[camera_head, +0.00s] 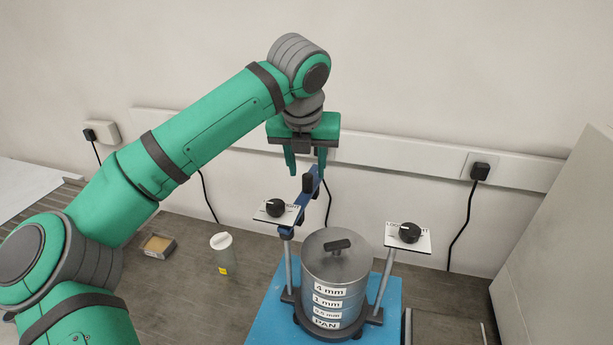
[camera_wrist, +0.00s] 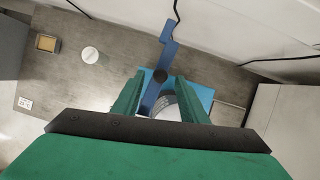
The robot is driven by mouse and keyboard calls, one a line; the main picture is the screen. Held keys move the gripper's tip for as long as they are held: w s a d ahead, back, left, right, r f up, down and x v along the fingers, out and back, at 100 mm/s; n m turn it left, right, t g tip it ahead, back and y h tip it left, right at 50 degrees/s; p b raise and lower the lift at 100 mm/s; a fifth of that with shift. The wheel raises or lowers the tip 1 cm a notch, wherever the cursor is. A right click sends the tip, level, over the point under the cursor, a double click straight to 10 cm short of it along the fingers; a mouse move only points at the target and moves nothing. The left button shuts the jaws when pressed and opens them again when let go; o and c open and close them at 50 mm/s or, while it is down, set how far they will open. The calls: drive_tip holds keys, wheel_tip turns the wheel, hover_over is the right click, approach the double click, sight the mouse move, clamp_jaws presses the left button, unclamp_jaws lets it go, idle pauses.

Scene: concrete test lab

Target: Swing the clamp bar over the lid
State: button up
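The round grey lid (camera_head: 325,262) with a black handle (camera_head: 338,245) tops the labelled sieve stack (camera_head: 325,297). My gripper (camera_head: 306,172) is open and points down above the bar.
The stack stands on a blue base (camera_head: 270,325). A black knob with a label plate tops the left post (camera_head: 276,207) and the right post (camera_head: 409,233). A white-topped canister (camera_head: 222,252) and a small box (camera_head: 158,245) stand left. A grey cabinet (camera_head: 560,250) stands right.

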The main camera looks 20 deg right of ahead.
sight(307, 176)
drive_tip(key=shift+x, duration=2.25)
drive_tip(key=shift+a, duration=0.1)
clamp_jaws()
